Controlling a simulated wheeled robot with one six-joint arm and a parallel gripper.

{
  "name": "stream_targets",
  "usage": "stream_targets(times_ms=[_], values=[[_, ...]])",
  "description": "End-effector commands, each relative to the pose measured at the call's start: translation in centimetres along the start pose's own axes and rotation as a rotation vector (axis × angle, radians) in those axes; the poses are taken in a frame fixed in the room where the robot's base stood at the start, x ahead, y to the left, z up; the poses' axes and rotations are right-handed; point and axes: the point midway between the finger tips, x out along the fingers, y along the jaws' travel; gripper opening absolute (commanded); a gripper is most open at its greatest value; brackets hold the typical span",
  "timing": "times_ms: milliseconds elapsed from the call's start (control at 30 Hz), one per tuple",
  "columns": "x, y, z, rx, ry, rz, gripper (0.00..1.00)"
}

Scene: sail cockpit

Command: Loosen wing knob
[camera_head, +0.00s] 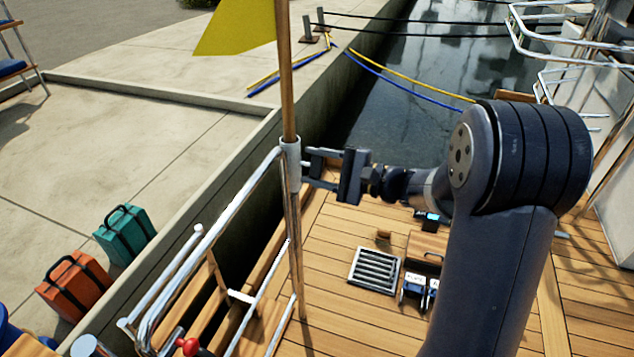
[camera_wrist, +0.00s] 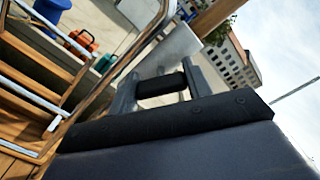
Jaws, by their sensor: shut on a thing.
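A pale metal socket sleeve (camera_head: 291,165) on the stern rail holds a wooden flagpole (camera_head: 287,85) with a yellow flag (camera_head: 237,27). My gripper (camera_head: 312,168) reaches in from the right, its fingertips at the sleeve's right side. In the wrist view, my gripper (camera_wrist: 160,78) has its two grey fingers on either side of a dark bar-like piece, which I take for the wing knob (camera_wrist: 161,84). The sleeve (camera_wrist: 172,48) shows just beyond it. The knob's outline is not clear in the head view, where the fingers cover it.
The metal rail (camera_head: 215,228) runs below and left of the sleeve. A red-topped lever (camera_head: 188,346) stands low at the front. A grate (camera_head: 374,270) lies on the wooden deck. Orange (camera_head: 75,285) and teal (camera_head: 125,233) cases stand on the quay.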

Motion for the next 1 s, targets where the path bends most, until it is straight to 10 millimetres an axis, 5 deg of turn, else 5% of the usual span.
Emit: stream_targets(times_ms=[500,1000], values=[[-0.01,0.65,-0.22,-0.386,-0.002,0.002,0.24],[0.0,0.36,-0.07,-0.485,-0.001,0.003,0.24]])
